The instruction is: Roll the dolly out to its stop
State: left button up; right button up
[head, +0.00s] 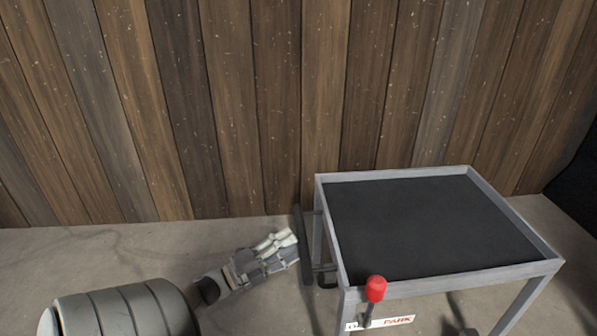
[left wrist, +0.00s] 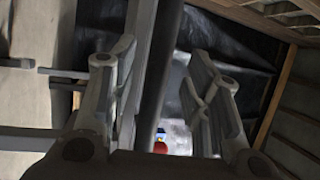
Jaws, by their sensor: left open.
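The dolly (head: 551,267) is a grey-framed cart with a black recessed top, standing on the concrete floor in the head view. A dark push bar (head: 301,232) is fixed to its left side. A lever with a red knob (head: 375,289) stands at its front, by a label (head: 398,320) partly hidden by the lever, on which "PARK" reads. My left gripper (head: 284,243) is open beside the push bar. In the left wrist view a dark bar (left wrist: 161,60) runs between the spread fingers; I cannot tell whether they touch it. My right gripper is out of view.
A wooden plank wall (head: 240,110) stands close behind the dolly. Bare concrete floor (head: 90,255) lies to the left. A black object (head: 577,190) is at the right edge. In the left wrist view a small red thing (left wrist: 160,147) shows low between the fingers.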

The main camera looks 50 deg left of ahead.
pick_arm(q)
jog(key=v, duration=0.8)
jog(key=shift+f, duration=0.1)
